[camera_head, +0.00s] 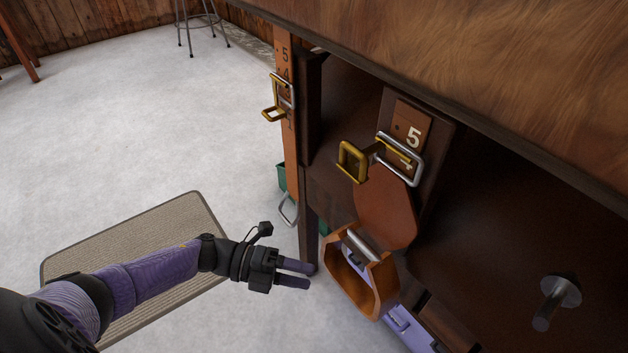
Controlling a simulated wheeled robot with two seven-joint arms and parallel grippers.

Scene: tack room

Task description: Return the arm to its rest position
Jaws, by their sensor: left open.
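My left arm comes in from the lower left in the head view. Its gripper (308,275) is open, with nothing between its two purple fingers. It is in the air left of a hanging brown stirrup-like loop (372,290) and appears apart from it. My right gripper is not in view.
A dark wooden cabinet (470,200) fills the right side. On it are a plate marked 5 (412,130), a brass and steel buckle (400,158) and a metal peg (556,300). A beige mat (135,240) lies on the pale floor, and a stool (200,25) stands far back. The left floor is mostly clear.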

